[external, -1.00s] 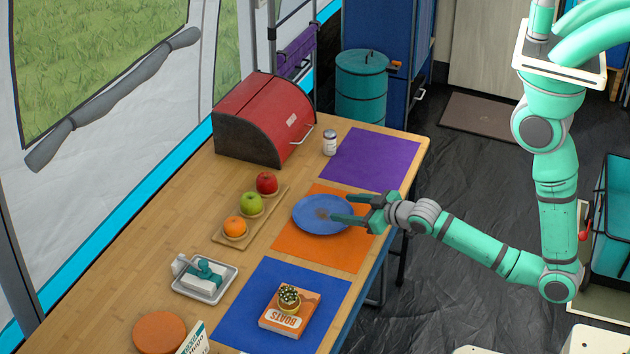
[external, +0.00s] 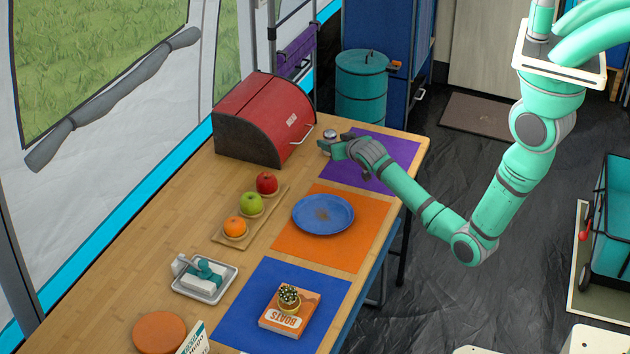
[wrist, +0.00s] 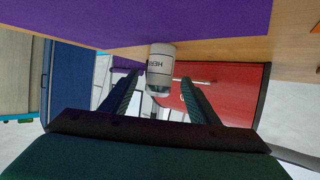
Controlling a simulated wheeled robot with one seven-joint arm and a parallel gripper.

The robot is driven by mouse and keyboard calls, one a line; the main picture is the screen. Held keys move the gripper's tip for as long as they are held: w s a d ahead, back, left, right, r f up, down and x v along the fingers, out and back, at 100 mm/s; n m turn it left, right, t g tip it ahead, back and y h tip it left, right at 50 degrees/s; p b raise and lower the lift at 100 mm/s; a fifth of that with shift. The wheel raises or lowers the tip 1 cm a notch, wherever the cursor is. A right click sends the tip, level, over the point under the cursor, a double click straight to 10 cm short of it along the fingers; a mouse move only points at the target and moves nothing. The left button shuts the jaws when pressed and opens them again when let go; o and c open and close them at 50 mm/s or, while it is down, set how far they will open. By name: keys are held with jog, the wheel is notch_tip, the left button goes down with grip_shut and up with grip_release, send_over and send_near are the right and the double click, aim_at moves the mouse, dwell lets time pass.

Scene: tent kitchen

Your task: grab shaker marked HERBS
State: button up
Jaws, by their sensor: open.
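The shaker (wrist: 160,66) is a white cylinder with a grey cap and dark lettering that reads like HERBS in the wrist view. It sits between the two fingers of my gripper (wrist: 168,88), toward their tips, with a gap visible beside it. In the external view only the shaker's top (external: 329,134) shows clearly, and my gripper (external: 334,148) covers most of its body. The shaker stands on the wooden table by the left edge of the purple mat (external: 388,152). My gripper is open. Whether a finger touches the shaker cannot be told.
The red bread box (external: 265,110) stands close to the left of the shaker. A blue plate (external: 322,215) lies on the orange mat (external: 345,250). A fruit board (external: 262,222) holds two apples and an orange. Bare wood lies between the bread box and the fruit.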

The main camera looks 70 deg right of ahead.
aim_at(324, 140)
jog(key=shift+x, duration=3.75)
jog(key=c, duration=1.2)
